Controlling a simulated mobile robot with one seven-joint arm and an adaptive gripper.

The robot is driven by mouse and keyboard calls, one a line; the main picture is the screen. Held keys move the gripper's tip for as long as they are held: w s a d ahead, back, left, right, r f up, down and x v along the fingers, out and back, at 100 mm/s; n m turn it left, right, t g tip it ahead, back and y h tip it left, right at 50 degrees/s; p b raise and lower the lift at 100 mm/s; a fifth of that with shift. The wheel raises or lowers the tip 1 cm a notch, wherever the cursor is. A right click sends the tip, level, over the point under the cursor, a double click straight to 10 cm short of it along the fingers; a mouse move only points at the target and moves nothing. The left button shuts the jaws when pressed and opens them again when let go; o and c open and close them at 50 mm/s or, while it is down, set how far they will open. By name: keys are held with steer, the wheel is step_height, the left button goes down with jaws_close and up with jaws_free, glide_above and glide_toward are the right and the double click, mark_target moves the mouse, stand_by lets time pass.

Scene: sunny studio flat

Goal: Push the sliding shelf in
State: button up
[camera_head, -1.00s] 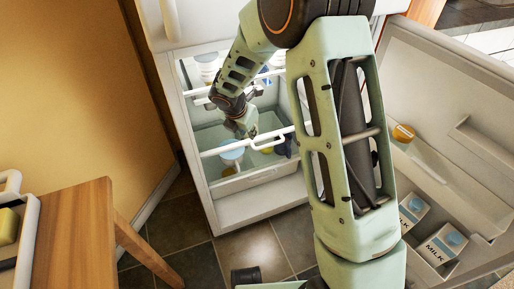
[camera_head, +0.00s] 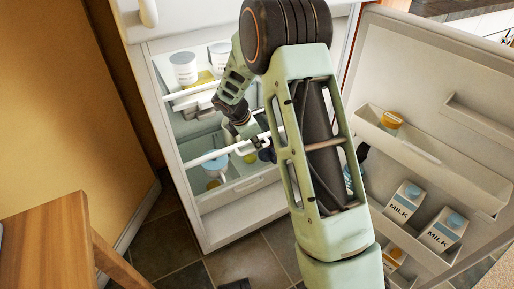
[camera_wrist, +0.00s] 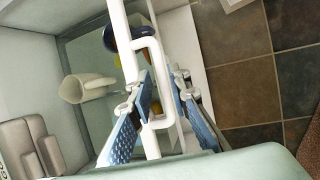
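The sliding shelf (camera_head: 208,159) is in the lower part of the open fridge, with a white front rail and a looped handle. My gripper (camera_head: 247,136) is at this handle, partly hidden by my arm in the head view. In the wrist view, the shelf's white rail (camera_wrist: 129,50) runs between the two blue-padded fingers of my gripper (camera_wrist: 161,74). The fingers are spread, with the handle loop (camera_wrist: 164,64) between them. I cannot tell whether either finger touches it. Part of the shelf is hidden behind my arm.
The fridge door (camera_head: 470,122) stands wide open at right, with milk cartons (camera_head: 442,233) in it. An upper shelf (camera_head: 188,92) holds white tubs. A wooden table (camera_head: 48,240) stands at lower left. Tiled floor (camera_head: 178,240) is clear between the table and fridge.

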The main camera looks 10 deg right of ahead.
steer(key=shift+x, duration=1.1)
jaws_close()
